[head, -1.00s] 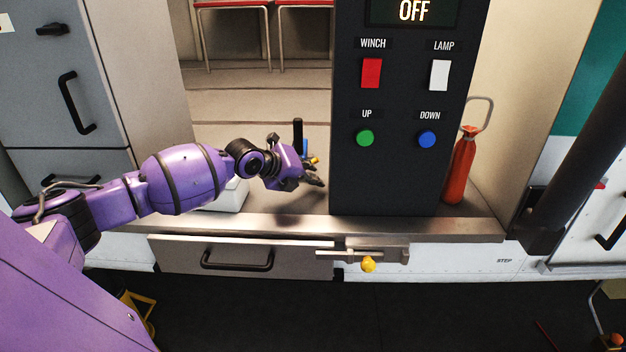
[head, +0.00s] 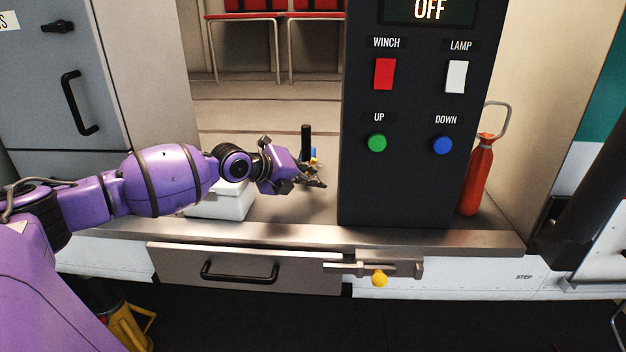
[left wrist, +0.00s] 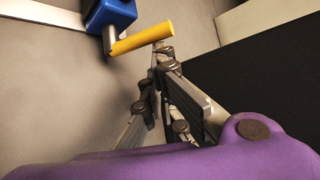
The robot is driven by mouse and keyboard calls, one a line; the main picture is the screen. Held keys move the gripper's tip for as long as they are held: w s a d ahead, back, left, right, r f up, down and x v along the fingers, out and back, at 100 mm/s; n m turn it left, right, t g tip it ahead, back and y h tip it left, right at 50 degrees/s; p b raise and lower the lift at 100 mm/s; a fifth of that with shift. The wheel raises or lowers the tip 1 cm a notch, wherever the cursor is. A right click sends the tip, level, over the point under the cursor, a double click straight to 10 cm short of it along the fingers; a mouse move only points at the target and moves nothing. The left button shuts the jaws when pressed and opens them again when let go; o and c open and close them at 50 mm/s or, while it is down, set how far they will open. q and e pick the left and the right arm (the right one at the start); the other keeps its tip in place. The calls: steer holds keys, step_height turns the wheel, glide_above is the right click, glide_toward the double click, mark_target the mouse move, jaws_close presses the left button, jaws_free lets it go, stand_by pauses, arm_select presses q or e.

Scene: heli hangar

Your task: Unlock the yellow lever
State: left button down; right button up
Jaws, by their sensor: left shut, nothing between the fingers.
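A yellow lever (left wrist: 142,38) sticks out from a blue body (left wrist: 112,14) on a metal stem in the left wrist view. In the head view only bits of the yellow (head: 313,163) and blue show, behind my left gripper. My left gripper (head: 320,184) is shut and empty, low over the counter, left of the black control panel. In the left wrist view its fingertips (left wrist: 166,55) are close to the lever's free end; I cannot tell whether they touch. A sliding latch with a yellow knob (head: 379,279) is on the front below the counter. My right gripper is not in view.
The control panel (head: 408,190) stands just right of the gripper. A black upright handle (head: 306,142) rises behind it. A white box (head: 222,203) sits under my left arm. A red bottle (head: 476,175) stands right of the panel. A drawer (head: 300,270) is below the counter edge.

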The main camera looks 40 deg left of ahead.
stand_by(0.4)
arm_select(q)
steer(key=shift+r+p, duration=0.3)
steer(key=shift+r, duration=0.5)
steer(key=shift+s+a, duration=0.1)
steer(key=shift+s+a, duration=0.1)
steer(key=shift+s, duration=0.1)
steer(key=v, duration=1.1)
steer(key=shift+s+r, duration=0.15)
steer(key=shift+r, duration=0.15)
